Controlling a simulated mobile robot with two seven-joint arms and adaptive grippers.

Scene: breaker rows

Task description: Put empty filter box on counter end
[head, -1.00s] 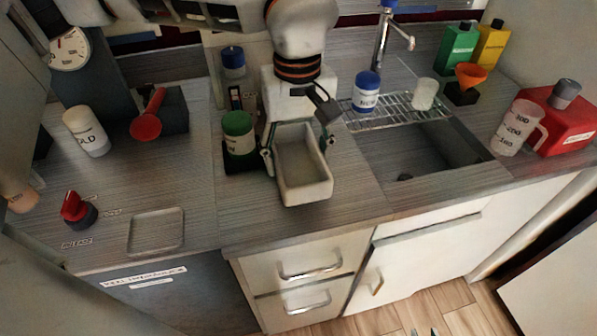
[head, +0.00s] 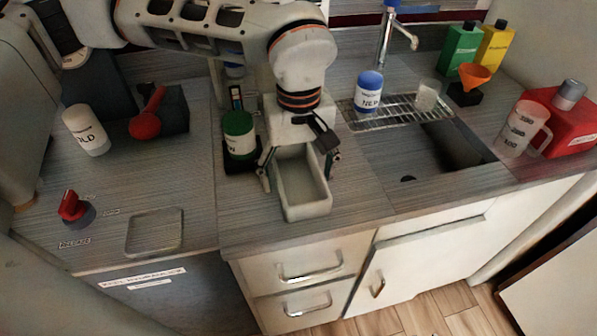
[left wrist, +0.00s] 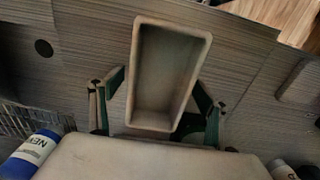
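The empty filter box (head: 306,211) is a pale open-topped tray. It sits at the front of the counter (head: 250,224), close to the edge, and nothing shows inside it. My left gripper (head: 298,172) is over its rear part with one finger on each side. A gap shows between the left finger and the box wall. In the left wrist view the box (left wrist: 166,75) lies between the spread fingers of my left gripper (left wrist: 160,98), with a gap on its left side. My right gripper is not in view.
A green-capped jar (head: 239,134) stands close left of my left gripper. A NEW bottle (head: 368,92) stands on the rack beside the sink (head: 450,150).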

